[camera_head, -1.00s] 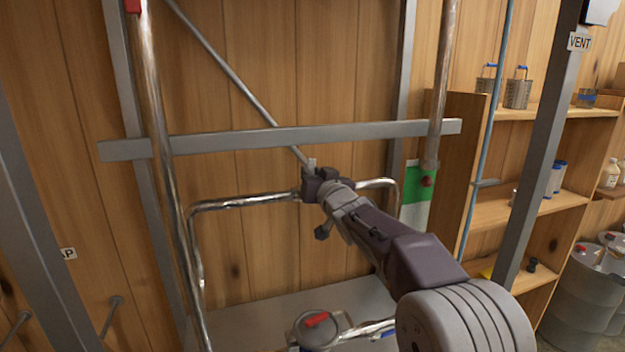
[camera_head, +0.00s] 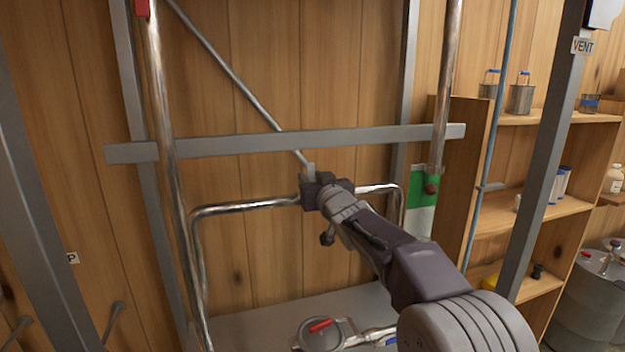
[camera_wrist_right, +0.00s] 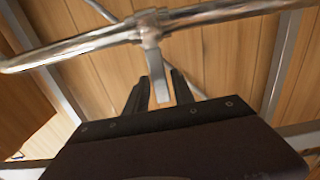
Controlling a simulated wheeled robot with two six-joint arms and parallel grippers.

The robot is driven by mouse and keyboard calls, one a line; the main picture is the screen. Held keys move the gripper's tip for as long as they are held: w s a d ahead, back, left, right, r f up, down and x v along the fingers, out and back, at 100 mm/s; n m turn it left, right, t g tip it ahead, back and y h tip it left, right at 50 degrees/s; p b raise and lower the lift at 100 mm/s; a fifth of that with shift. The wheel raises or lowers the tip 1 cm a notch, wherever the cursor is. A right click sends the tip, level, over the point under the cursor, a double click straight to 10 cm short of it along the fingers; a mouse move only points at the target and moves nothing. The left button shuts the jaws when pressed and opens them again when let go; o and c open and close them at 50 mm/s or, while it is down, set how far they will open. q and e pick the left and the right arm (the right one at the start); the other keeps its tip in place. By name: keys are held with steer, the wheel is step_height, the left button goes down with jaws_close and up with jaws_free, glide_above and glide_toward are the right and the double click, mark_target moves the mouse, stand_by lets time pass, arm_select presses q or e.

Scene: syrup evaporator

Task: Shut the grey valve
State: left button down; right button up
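The grey valve shows as a flat grey lever (camera_wrist_right: 157,72) attached to a shiny horizontal pipe in the right wrist view. The gripper body hides the valve's joint with the pipe in the head view. My left gripper is not in view.
The shiny pipe (camera_head: 245,207) bends down at both ends. A grey crossbar (camera_head: 290,141) runs above it between upright posts. Wooden shelves (camera_head: 540,210) and a metal drum (camera_head: 590,295) stand at the right.

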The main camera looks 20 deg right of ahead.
steer(key=shift+o, duration=0.3)
steer(key=shift+a, duration=0.1)
steer(key=shift+s, duration=0.4)
steer(key=s+b, duration=0.1)
steer(key=s, duration=0.7)
steer(key=shift+s, duration=0.15)
steer(key=shift+d, duration=0.2)
